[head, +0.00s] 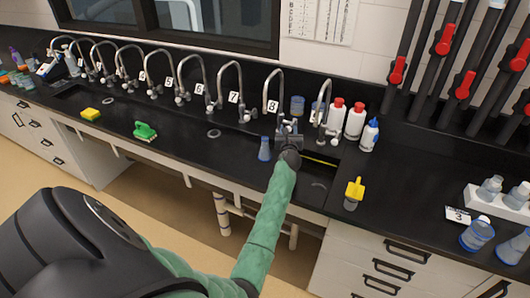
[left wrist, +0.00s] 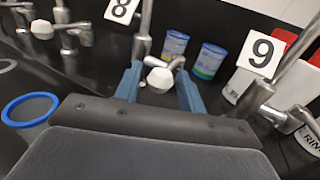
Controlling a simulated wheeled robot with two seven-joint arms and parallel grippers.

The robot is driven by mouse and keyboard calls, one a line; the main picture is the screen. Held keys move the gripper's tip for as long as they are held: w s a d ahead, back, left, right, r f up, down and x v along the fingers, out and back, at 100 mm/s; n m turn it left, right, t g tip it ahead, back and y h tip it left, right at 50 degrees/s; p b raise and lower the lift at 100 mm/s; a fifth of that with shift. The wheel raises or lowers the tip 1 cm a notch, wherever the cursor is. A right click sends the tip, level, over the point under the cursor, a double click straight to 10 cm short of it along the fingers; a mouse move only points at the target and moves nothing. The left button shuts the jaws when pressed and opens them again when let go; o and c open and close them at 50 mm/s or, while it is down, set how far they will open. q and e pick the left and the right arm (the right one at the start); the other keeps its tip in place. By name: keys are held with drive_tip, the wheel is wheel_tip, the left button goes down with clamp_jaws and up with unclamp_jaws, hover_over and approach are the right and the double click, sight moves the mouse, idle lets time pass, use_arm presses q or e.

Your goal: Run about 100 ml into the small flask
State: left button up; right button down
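A small bluish flask (head: 264,150) stands on the dark surface below tap 8 (head: 273,92). Its blue rim (left wrist: 30,109) shows at the left of the left wrist view. My left gripper (head: 289,128) is to the right of the flask, near the tap's base. In the left wrist view its two blue-grey fingers (left wrist: 159,88) are apart, with a white tap knob (left wrist: 160,78) between their tips. I cannot tell whether they touch it. The flask's contents and any water stream cannot be made out. My right gripper is not in view.
Tap 9 (left wrist: 262,90) and red-capped bottles (head: 355,121) stand to the right. Blue-lidded tins (left wrist: 209,61) are behind the knob. A yellow-topped item (head: 354,192), a white rack (head: 496,204) and flasks (head: 477,235) are on the right counter. A green brush (head: 145,132) lies left.

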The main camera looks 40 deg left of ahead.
use_arm(q)
drive_tip(key=shift+w, duration=0.1)
drive_tip(key=w+d, duration=0.1)
drive_tip(key=d, duration=0.1)
drive_tip(key=w+d+b, duration=0.1)
drive_tip(key=shift+d, duration=0.35)
idle(0.4)
drive_tip(key=shift+a, duration=0.1)
idle(1.1)
drive_tip(key=shift+s+a+r+p, duration=0.15)
drive_tip(key=shift+s+a+p, duration=0.75)
drive_tip(key=shift+a, duration=0.3)
drive_tip(key=shift+w, duration=0.1)
